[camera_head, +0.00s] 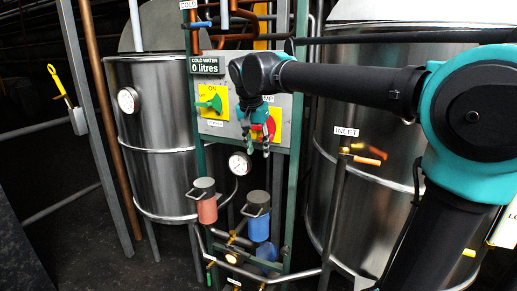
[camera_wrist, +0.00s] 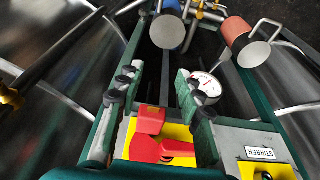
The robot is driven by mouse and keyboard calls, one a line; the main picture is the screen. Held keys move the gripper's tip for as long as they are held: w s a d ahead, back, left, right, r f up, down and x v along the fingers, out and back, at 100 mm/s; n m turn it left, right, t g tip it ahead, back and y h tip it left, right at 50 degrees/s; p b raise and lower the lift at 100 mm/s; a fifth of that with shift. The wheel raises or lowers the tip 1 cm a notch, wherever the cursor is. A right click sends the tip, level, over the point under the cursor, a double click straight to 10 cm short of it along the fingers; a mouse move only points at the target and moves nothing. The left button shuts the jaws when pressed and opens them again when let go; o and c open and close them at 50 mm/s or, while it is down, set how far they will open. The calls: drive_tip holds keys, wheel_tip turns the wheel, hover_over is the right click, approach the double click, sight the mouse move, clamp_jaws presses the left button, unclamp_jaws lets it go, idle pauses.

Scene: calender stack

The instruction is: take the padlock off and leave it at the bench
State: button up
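In the head view my gripper (camera_head: 256,142) hangs in front of the panel's right yellow plate (camera_head: 276,125), fingers pointing down. In the wrist view my gripper (camera_wrist: 160,74) has its fingers spread apart with nothing visible between the tips. A red block (camera_wrist: 150,119) and a red switch handle (camera_wrist: 162,149) show on the yellow plate between the finger bases. The red block may be the padlock; I cannot tell for sure, nor whether a shackle passes through the handle. In the head view my gripper mostly hides the red parts. I cannot make out a bench.
A green switch (camera_head: 212,103) is on the left yellow plate. Steel tanks (camera_head: 155,130) stand either side of the panel. Red (camera_head: 205,204) and blue (camera_head: 257,222) filter housings and a gauge (camera_head: 239,163) sit below. An inlet pipe (camera_head: 334,200) stands right.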

drive_tip(key=shift+w+d, duration=0.35)
drive_tip(key=shift+w, duration=0.7)
drive_tip(key=shift+w+d, duration=0.4)
drive_tip(key=shift+w, duration=0.7)
drive_tip(key=shift+w+d, duration=0.35)
drive_tip(key=shift+w, duration=0.7)
clamp_jaws()
